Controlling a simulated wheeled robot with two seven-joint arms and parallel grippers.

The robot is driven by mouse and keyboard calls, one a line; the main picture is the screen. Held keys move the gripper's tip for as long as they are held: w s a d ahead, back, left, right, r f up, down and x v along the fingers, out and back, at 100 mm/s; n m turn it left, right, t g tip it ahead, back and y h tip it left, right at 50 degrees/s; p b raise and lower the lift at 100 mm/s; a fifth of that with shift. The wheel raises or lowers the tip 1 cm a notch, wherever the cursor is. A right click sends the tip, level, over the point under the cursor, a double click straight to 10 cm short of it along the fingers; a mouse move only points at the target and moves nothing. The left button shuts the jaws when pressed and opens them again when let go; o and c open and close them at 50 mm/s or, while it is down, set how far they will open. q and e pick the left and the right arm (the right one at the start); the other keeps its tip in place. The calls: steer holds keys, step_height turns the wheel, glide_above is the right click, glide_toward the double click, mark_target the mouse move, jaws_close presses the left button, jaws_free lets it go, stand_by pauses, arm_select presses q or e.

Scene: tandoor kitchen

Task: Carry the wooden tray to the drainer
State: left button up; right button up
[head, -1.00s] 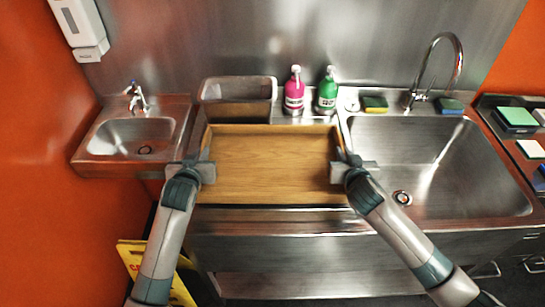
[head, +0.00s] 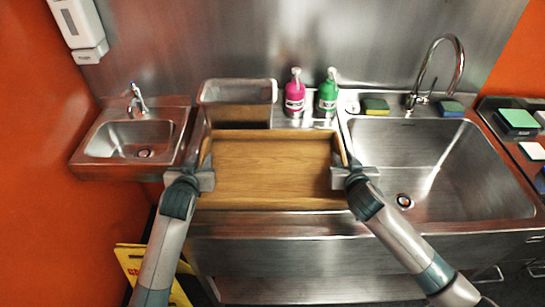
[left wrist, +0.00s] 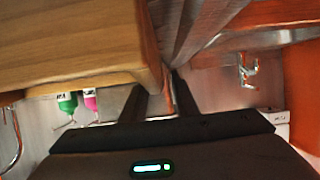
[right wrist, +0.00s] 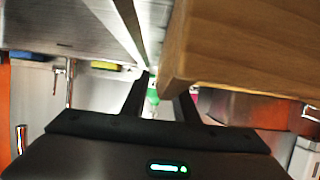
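The wooden tray (head: 270,165) is a shallow brown box with low walls, roughly level. It is above the steel draining board (head: 340,130) beside the large sink and hides most of it. I cannot tell whether the tray touches the steel. My left gripper (head: 207,180) is at the tray's left wall, and my right gripper (head: 338,178) is at its right wall. Both appear shut on the walls. The tray also fills much of the left wrist view (left wrist: 75,40) and the right wrist view (right wrist: 250,50).
Behind the tray stand a steel bin (head: 237,93), a pink bottle (head: 295,97) and a green bottle (head: 327,97). The large sink (head: 440,165) is empty, right of the tray. A small basin (head: 130,140) is at left. A yellow floor sign (head: 130,262) stands below.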

arm_select(q)
steer(key=v, duration=1.1)
steer(key=shift+r, duration=0.1)
arm_select(e)
steer(key=shift+s, duration=0.1)
steer(key=v, duration=1.2)
steer(key=shift+f, duration=0.1)
stand_by(0.3)
